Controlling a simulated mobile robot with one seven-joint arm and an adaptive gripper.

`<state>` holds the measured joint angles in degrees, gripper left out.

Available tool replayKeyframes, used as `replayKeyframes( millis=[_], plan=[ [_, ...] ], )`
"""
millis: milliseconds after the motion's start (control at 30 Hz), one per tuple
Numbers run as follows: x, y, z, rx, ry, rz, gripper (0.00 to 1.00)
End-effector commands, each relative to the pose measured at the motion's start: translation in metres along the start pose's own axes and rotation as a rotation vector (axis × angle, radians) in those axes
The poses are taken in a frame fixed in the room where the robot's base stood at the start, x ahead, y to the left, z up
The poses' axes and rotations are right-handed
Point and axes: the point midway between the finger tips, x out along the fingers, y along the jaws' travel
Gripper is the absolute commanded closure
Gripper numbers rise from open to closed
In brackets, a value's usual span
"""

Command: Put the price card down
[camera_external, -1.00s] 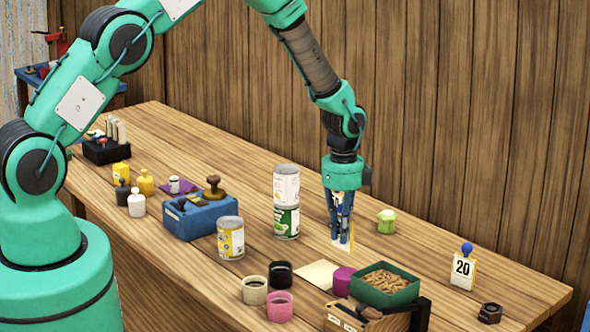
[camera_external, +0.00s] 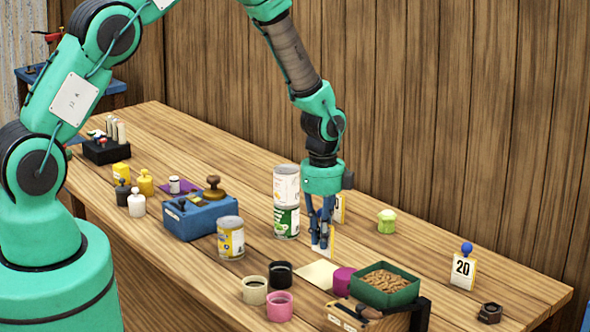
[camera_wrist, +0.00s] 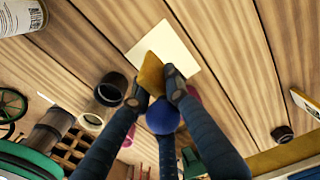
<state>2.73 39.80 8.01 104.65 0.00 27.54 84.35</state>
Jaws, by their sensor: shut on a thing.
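My gripper (camera_external: 322,244) is shut on the price card (camera_external: 331,241), which shows as a pale sliver by the fingers. In the wrist view my gripper (camera_wrist: 158,90) has the card (camera_wrist: 150,75), its yellowish side showing, between the fingertips. The card's blue ball knob (camera_wrist: 162,116) sits between the fingers. A cream square sheet (camera_external: 316,273) lies on the table below; it also shows beyond the card in the wrist view (camera_wrist: 180,45). I cannot tell whether the card touches anything below.
Two stacked cans (camera_external: 286,222) stand left of my gripper. Another card (camera_external: 339,208) stands partly hidden behind it. A card reading 20 (camera_external: 462,270) stands right. Black (camera_external: 280,271) and pink (camera_external: 279,305) cups and a green tray (camera_external: 384,290) are in front. Table right of my gripper is mostly clear.

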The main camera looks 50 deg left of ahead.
Motion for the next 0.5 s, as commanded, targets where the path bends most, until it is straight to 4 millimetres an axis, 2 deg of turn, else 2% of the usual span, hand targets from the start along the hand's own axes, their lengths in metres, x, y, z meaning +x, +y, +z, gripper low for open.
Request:
replayKeyframes(
  millis=[500],
  plan=[
    [-0.0036, 0.0065, -0.0040, 0.002, 0.000, 0.000, 1.00]
  ],
)
